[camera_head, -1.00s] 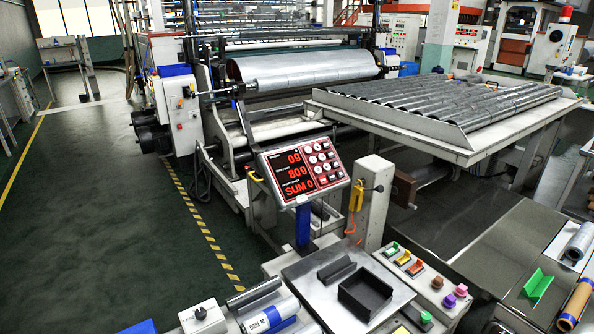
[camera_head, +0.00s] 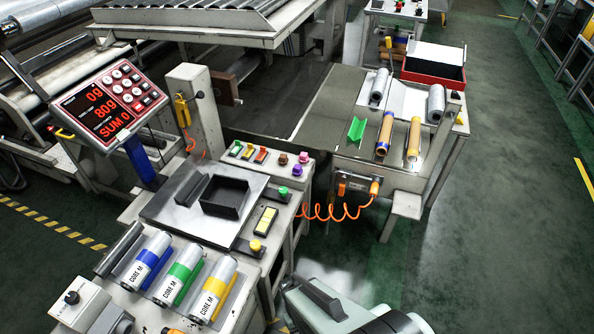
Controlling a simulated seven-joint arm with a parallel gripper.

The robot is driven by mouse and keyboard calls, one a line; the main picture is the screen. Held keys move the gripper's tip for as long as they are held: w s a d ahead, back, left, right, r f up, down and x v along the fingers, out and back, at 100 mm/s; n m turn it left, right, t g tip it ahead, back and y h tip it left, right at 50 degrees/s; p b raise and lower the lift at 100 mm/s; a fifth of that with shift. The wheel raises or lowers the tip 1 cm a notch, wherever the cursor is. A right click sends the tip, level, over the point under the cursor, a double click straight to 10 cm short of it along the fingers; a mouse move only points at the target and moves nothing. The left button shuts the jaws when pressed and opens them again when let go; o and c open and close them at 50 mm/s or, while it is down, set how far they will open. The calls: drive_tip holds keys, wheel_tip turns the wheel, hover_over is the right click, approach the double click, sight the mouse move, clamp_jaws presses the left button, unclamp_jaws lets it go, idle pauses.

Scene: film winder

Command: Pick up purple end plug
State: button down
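The purple end plug (camera_head: 299,170) stands at the right edge of the work table, just right of the coloured switches. A pinkish-purple plug (camera_head: 304,157) stands just behind it and a brown plug (camera_head: 283,158) behind it to the left. A green plug (camera_head: 283,190) stands in front of it, and a yellow plug (camera_head: 255,245) further toward me. Only grey and dark parts of my arm show at the bottom right of the picture, well apart from the plugs. I can make out no gripper fingertips.
A metal plate (camera_head: 165,208) with a black open box (camera_head: 225,197) lies left of the plugs. Labelled cores (camera_head: 184,276) lie in front. The red and white scale display (camera_head: 110,105) stands at the left. A side table (camera_head: 345,105) with rolls and a green V-holder (camera_head: 357,130) stands right.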

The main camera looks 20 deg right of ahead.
idle(0.4)
drive_tip(key=c, duration=0.6)
unclamp_jaws()
drive_tip(key=shift+c, duration=0.2)
drive_tip(key=m+t, duration=0.7)
drive_tip(key=m, duration=2.1)
approach(296, 166)
drive_tip(key=shift+w+f, duration=0.1)
drive_tip(key=shift+f, duration=5.2)
